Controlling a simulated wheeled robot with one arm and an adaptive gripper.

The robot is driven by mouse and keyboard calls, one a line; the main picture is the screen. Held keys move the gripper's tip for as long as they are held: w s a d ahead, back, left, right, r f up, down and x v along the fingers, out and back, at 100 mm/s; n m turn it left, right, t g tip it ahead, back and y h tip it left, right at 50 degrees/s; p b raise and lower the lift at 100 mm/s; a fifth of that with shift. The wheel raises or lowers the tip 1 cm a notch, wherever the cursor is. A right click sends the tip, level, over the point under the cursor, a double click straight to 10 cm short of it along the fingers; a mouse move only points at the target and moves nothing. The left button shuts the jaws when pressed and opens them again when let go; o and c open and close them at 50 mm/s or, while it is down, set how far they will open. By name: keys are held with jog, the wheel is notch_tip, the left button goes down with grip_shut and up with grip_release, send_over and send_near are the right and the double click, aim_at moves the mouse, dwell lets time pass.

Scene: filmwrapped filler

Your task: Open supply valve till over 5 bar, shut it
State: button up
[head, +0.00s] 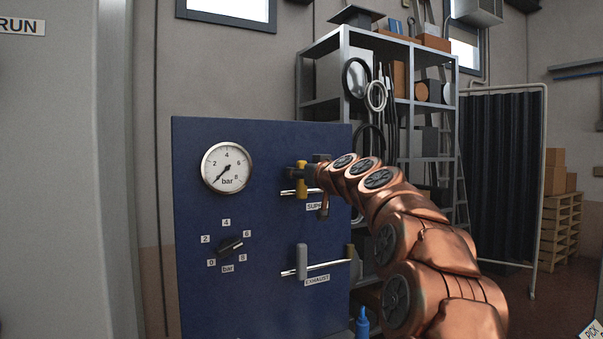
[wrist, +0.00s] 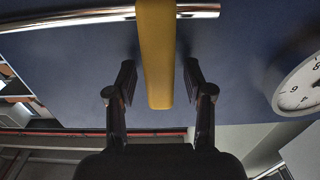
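The yellow supply valve handle (head: 301,181) stands upright across its horizontal chrome pipe on the blue panel (head: 200,290). In the wrist view the handle (wrist: 156,60) lies between the two fingers of my gripper (wrist: 159,82), with a gap on each side. My gripper (head: 299,171) is open around the handle; my wrist partly covers the "SUPPLY" label (head: 315,206) in the head view. The round pressure gauge (head: 227,167) has its needle at the lower left, near the zero end. Part of the gauge (wrist: 300,88) shows in the wrist view.
Below, a grey exhaust handle (head: 302,262) stands upright across its own chrome pipe (head: 330,266). A black knob (head: 230,247) with a 0 to 8 bar scale points toward the 6 side. A blue bottle (head: 362,323) is at the panel's bottom right. Shelving (head: 345,100) stands behind.

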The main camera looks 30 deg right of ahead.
grip_shut()
